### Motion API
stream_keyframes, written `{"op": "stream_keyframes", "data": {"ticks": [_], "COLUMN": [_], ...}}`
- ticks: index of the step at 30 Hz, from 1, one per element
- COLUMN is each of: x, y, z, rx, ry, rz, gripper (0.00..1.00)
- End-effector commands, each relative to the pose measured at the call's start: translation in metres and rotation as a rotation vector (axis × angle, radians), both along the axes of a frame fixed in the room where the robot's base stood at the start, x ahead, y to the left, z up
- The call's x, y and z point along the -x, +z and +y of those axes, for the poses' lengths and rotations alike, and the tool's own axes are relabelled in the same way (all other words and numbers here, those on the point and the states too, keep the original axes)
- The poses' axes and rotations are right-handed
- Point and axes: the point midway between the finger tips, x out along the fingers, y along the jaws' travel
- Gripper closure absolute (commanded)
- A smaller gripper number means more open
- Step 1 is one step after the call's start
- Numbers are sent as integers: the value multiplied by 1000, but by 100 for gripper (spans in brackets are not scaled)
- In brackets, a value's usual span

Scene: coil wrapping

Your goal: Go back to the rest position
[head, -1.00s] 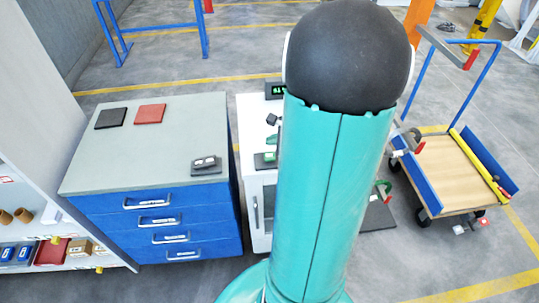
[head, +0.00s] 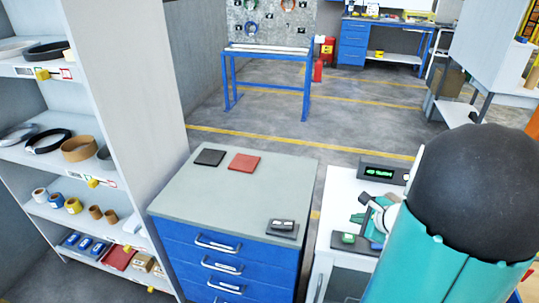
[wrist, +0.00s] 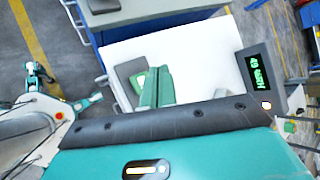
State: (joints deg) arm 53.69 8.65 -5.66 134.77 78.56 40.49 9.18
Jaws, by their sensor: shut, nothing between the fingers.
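My arm's teal link with its black round joint (head: 475,190) fills the lower right of the head view. My gripper and its fingertips do not show in either view. In the wrist view, a teal and black part of my own arm (wrist: 180,130) covers the lower half. The white cabinet (head: 345,200) stands right of the blue drawer cabinet, with green and grey equipment on its top. That top also shows in the wrist view (wrist: 205,45), with a green block (wrist: 157,88) and a display box (wrist: 263,75) lit with green characters.
The grey-topped blue drawer cabinet (head: 190,195) carries a black plate (head: 209,157), a red plate (head: 244,164) and a small dark device (head: 283,227). A stocked shelf (head: 130,130) stands at left. Open floor (head: 345,125) lies behind, with a blue-legged table (head: 268,52) farther back.

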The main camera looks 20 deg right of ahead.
Motion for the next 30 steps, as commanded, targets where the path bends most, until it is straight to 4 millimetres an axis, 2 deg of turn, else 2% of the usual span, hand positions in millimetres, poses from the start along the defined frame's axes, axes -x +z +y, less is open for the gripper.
{"op": "stream_keyframes", "data": {"ticks": [5, 8, 11, 12, 15, 18, 22, 27, 30], "x": [-3, -14, -27, -30, -31, -21, 1, 36, 52], "y": [4, 18, 41, 51, 74, 92, 113, 138, 150], "z": [6, 31, 79, 102, 157, 205, 254, 295, 306], "rx": [12, 66, 166, 218, 361, 513, 732, 1053, 1229], "ry": [29, 146, 363, 468, 733, 981, 1282, 1614, 1749], "rz": [0, 3, 12, 17, 29, 42, 59, 85, 100], "gripper": [100, 100, 100, 100, 100, 100, 100, 100, 100]}}
